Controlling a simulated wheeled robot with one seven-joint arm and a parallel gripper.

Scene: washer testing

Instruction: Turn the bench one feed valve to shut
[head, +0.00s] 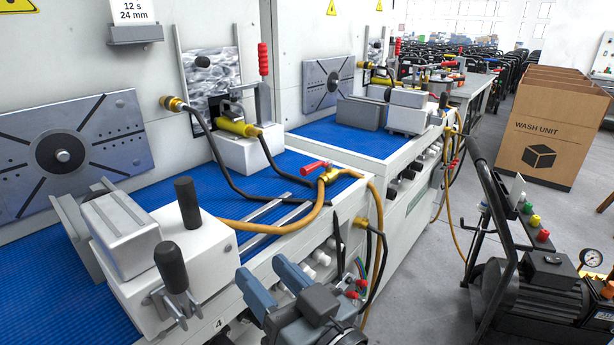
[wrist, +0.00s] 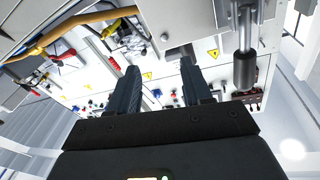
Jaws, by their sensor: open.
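A brass valve (head: 328,177) with a red lever (head: 314,166) sits at the front edge of the near bench, joined to yellow-orange hoses. The lever points left from the valve body; I cannot tell whether the valve is open or shut. No label names it as bench one. My gripper (head: 263,268) is open, in front of the near bench, lower and nearer than the valve and apart from it. In the wrist view its two fingers (wrist: 160,65) are spread with nothing between them; a yellow-orange hose (wrist: 85,20) passes at upper left.
The near bench's blue mat (head: 285,180) carries a grey clamp block (head: 125,235) with black knobs. White fittings and cables line its front. A black wheeled machine (head: 540,290) stands at right, with a cardboard box (head: 550,130) behind. Grey floor (head: 430,270) between is partly clear.

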